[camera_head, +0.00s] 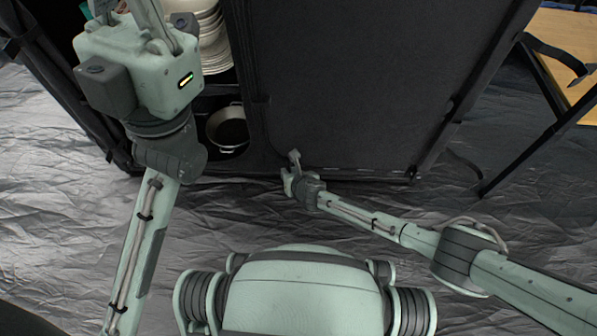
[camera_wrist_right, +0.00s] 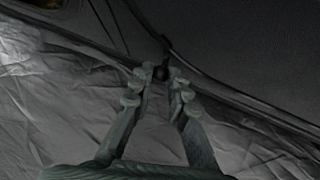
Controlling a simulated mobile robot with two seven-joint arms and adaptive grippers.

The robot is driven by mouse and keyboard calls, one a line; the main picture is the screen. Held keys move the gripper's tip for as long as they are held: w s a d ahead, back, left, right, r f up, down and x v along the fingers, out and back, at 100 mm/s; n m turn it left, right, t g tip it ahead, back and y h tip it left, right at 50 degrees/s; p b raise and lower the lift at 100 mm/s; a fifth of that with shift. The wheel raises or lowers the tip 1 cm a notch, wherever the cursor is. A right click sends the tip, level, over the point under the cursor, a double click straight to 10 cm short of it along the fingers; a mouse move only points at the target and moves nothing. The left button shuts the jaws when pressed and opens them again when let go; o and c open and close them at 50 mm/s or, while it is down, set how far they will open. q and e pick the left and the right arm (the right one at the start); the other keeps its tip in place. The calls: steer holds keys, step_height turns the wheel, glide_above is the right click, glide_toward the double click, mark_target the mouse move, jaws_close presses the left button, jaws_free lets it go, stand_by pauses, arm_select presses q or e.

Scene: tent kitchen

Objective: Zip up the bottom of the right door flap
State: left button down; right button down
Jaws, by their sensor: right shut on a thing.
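The right door flap (camera_head: 345,80) is a large black fabric panel on the cabinet front in the head view. It hangs flat, with a seam (camera_head: 365,170) along its bottom edge. My right gripper (camera_head: 294,156) is at the flap's lower left corner, low above the floor. In the right wrist view its two fingertips (camera_wrist_right: 160,73) close around a small dark zipper pull (camera_wrist_right: 161,71) at the seam. My left gripper (camera_head: 150,12) is high at the upper left; its fingertips are cut off by the frame's top edge.
Left of the flap, the open cabinet shows stacked plates (camera_head: 213,40) and a pan (camera_head: 228,128). A black frame with a wooden top (camera_head: 570,45) stands at the right. Crumpled grey sheeting (camera_head: 250,215) covers the floor.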

steer(key=shift+a, duration=0.3)
steer(key=c, duration=1.4)
jaws_free()
steer(key=shift+c, duration=0.2)
steer(key=v, duration=1.2)
